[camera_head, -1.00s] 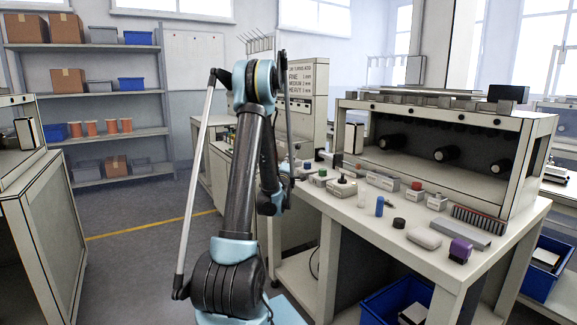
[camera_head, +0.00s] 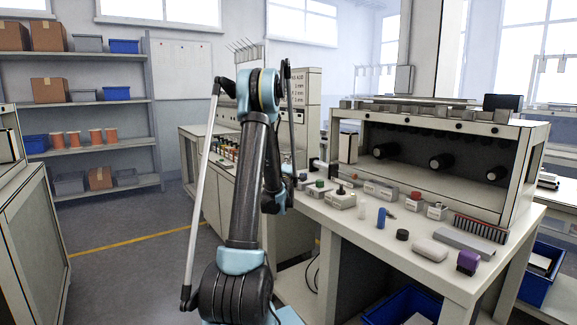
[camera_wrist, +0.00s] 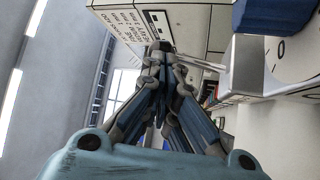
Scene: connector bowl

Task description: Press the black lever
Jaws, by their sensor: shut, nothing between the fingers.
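A small grey box with an upright black lever (camera_head: 340,189) stands on the workbench (camera_head: 385,255), near its left end in the head view. My gripper (camera_wrist: 158,75) shows in the wrist view with its fingers drawn together and nothing between them. In the head view my arm hides most of my gripper, so its exact gap to the lever cannot be told. I cannot make out the lever in the wrist view.
Small boxes, one with a red top (camera_head: 416,197), a blue cylinder (camera_head: 382,217), a black disc (camera_head: 402,234) and a purple object (camera_head: 467,262) share the bench. A shelf unit (camera_head: 440,158) stands behind them. Open floor (camera_head: 120,275) lies at left.

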